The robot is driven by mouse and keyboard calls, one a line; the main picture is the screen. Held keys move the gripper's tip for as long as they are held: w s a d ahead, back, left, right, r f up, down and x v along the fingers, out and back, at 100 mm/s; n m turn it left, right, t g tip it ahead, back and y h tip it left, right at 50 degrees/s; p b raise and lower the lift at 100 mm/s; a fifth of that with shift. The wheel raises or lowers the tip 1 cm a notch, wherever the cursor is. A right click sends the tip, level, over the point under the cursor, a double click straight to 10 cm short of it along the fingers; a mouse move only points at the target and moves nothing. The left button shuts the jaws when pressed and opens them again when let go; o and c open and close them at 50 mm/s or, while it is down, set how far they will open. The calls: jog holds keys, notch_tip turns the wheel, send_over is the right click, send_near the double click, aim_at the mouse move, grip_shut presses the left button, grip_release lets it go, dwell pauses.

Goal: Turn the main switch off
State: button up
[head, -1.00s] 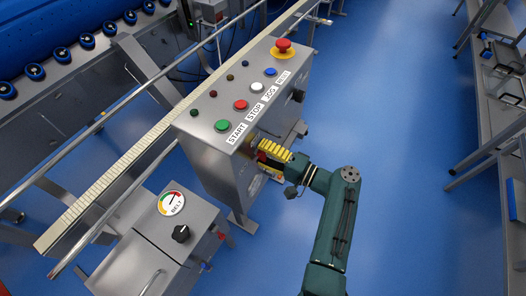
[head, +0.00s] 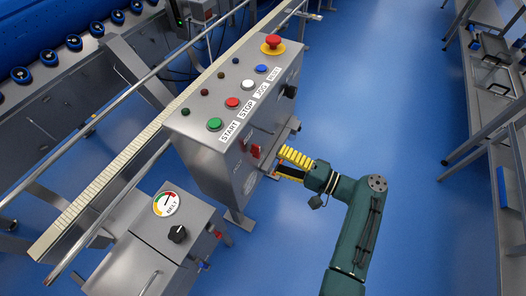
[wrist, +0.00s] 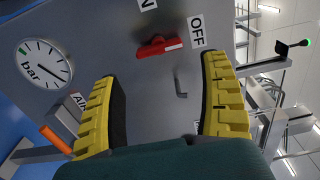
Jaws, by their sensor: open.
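The main switch is a red handle (wrist: 155,48) on the grey side panel of the control box. In the wrist view it lies lengthwise, its pale-marked end pointing at the OFF label (wrist: 197,32). A partly cut-off label ending in N (wrist: 148,4) is above it. The red switch (head: 255,151) also shows in the head view, on the box's side below the button labels. My gripper (wrist: 160,95) has its yellow fingers wide apart, with nothing between them. In the head view my gripper (head: 281,164) is just right of the switch, apart from it.
The control box top (head: 200,105) carries several buttons and a red emergency stop (head: 272,44). A pressure gauge (wrist: 44,63) and an orange handle (wrist: 55,139) are on the left in the wrist view. A belt-dial cabinet (head: 150,235) stands front left. Blue floor right of my arm is clear.

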jog(key=shift+v, duration=2.2)
